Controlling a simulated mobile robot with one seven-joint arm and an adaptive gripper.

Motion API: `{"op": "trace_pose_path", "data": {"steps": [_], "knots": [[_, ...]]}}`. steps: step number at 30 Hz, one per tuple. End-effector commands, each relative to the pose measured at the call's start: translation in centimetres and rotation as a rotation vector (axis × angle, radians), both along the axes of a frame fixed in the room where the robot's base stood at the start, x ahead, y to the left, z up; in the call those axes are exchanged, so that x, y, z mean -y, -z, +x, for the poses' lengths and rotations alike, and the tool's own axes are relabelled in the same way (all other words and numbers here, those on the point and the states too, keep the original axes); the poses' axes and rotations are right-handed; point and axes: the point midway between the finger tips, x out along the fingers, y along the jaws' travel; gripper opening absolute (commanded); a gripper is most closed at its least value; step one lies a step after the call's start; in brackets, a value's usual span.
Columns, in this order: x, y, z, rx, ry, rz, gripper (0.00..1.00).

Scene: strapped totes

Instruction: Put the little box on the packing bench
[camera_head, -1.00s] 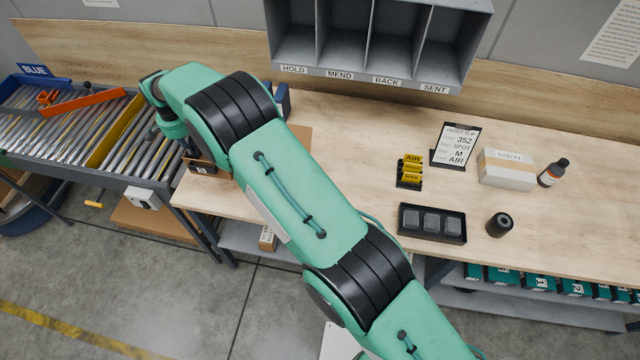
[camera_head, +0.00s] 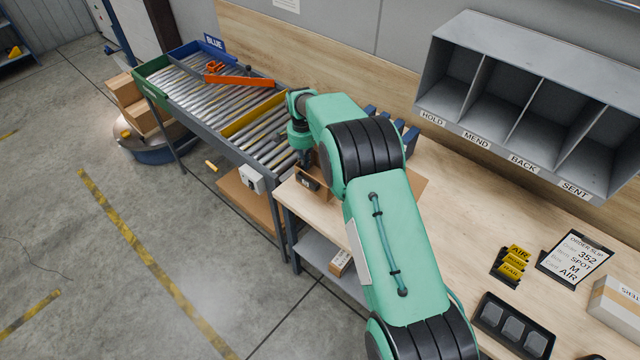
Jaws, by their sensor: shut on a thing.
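The packing bench (camera_head: 452,222) is a long light-wood table running to the right. My gripper (camera_head: 305,160) is dark and small in view, pointing down at the bench's left end, close to the roller conveyor. It is shut on the little box, but the arm and the distance hide most of the grip. A brown box-like thing with a dark, labelled front (camera_head: 309,183) shows just below the gripper at the bench's left end. I cannot tell whether it is the held box or a separate holder, nor whether it touches the bench.
The roller conveyor (camera_head: 213,97) with an orange bar adjoins on the left. Grey pigeonholes (camera_head: 500,140) hang over the bench. A black tray (camera_head: 512,325), yellow cards (camera_head: 511,266), an order slip (camera_head: 574,258) and a white box (camera_head: 617,304) stand at right. A carton (camera_head: 341,262) lies on the lower shelf.

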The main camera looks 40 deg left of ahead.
Motion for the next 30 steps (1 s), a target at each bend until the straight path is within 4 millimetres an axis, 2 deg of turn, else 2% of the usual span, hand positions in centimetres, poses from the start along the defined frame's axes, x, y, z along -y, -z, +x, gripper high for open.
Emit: {"op": "trace_pose_path", "data": {"steps": [9, 14, 24, 30], "knots": [[0.1, 4.3, 0.0, -0.001, 0.0, -0.002, 0.0], [0.0, 5.1, 0.0, 0.0, 0.0, 0.0, 0.0], [0.0, 5.4, 0.0, 0.0, 0.0, -0.001, 0.0], [0.1, 7.0, 0.0, -0.001, 0.0, -0.001, 0.0]]}}
